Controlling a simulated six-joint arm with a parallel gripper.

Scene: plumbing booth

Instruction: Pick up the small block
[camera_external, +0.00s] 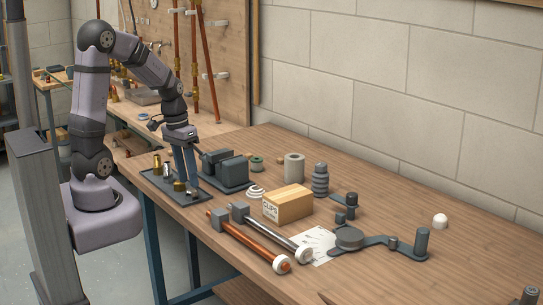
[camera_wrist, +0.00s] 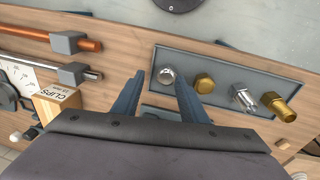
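My gripper (camera_external: 187,186) points down over the dark fittings tray (camera_external: 206,195) at the left of the bench. In the wrist view its two blue fingers (camera_wrist: 160,78) are apart, with a round silver fitting (camera_wrist: 167,76) showing between them. Whether they touch it cannot be told. Grey blocks (camera_external: 220,217) also sit on the ends of the pipes, so which block is meant is unclear.
Beside the silver fitting, brass fittings (camera_wrist: 204,83) stand in the tray. A copper pipe (camera_external: 250,241) and a chrome pipe (camera_external: 275,231) lie in front of the box. A dark vise-like fixture (camera_external: 232,170) stands behind the tray. The right rear bench is mostly clear.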

